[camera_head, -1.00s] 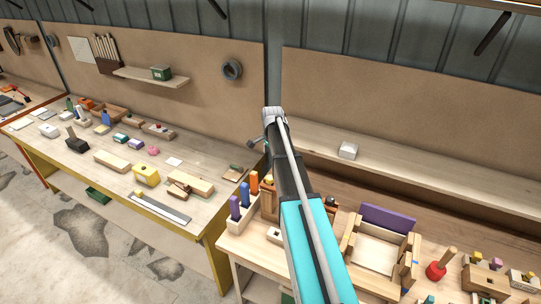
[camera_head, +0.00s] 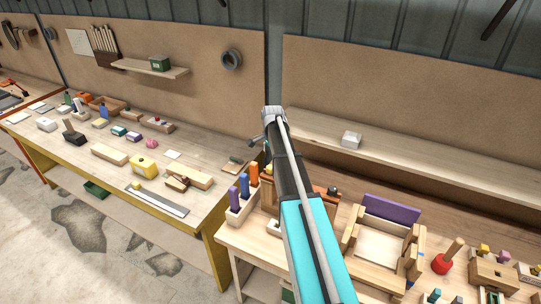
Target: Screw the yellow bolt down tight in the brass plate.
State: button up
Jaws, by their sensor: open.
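I cannot make out the brass plate in this view. A small yellow-topped piece (camera_head: 484,249) stands in a wooden block (camera_head: 488,275) at the right edge of the near bench; I cannot tell whether it is the yellow bolt. My arm rises from the bottom middle across the near bench, turquoise below and dark above, up to a grey joint. My gripper does not show clearly; the arm covers the area behind it.
The near bench holds a purple board (camera_head: 391,208) behind a wooden tray-like frame (camera_head: 380,246), a red knob-shaped piece (camera_head: 442,264) and a holder with purple, blue and orange pegs (camera_head: 243,205). A white box (camera_head: 351,139) sits on the back ledge. A cluttered yellow-edged bench (camera_head: 205,245) stands left.

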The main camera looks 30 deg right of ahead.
aim_at(270, 167)
jog(key=shift+w+f+b, duration=0.2)
jog(key=shift+f+b, duration=3.65)
jog(key=shift+f, duration=0.3)
jog(key=shift+c, duration=0.2)
grip_shut()
